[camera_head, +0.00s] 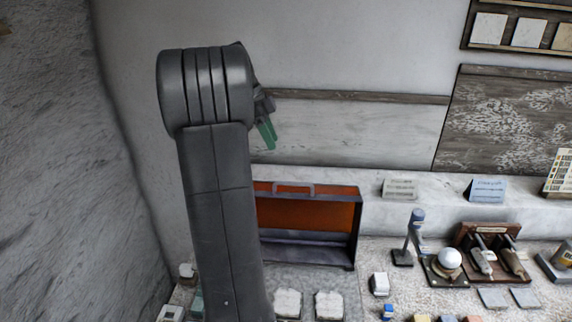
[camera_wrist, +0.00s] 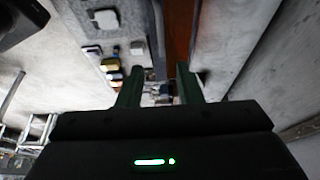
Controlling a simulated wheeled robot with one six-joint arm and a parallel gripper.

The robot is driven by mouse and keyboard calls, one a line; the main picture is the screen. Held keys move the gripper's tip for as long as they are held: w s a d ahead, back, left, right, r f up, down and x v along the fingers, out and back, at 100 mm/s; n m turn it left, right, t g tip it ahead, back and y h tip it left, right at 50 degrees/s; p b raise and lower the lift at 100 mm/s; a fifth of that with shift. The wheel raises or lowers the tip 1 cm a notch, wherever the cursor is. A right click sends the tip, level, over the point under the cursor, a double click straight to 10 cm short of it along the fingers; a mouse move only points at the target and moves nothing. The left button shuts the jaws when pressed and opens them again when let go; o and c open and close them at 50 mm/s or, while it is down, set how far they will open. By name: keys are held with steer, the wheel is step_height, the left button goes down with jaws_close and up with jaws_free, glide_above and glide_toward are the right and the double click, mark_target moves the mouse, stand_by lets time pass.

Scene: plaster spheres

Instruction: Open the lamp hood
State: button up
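The lamp hood appears to be the dark-framed box with an orange panel (camera_head: 308,217) in the head view, against the wall ledge. A grey handle (camera_head: 293,188) is at its top edge. The orange panel faces the camera, with a grey strip below it; my arm hides its left side. I cannot tell how far it is hinged open. My gripper (camera_head: 266,134) is above and left of it, fingers pointing down, clear of it. In the wrist view my gripper (camera_wrist: 158,80) has its two green fingers apart with nothing held between them. An orange strip (camera_wrist: 180,35) shows beyond them.
Right of the hood are a small lamp-like stand (camera_head: 414,238), a white sphere on a base (camera_head: 449,258) and a wooden rack with tools (camera_head: 490,250). White blocks (camera_head: 329,304) lie in front. Cards (camera_head: 487,190) stand on the ledge. The air above the hood is free.

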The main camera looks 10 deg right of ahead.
steer(key=x, duration=1.3)
steer(key=shift+d+f, duration=0.2)
steer(key=shift+d, duration=0.05)
jaws_close()
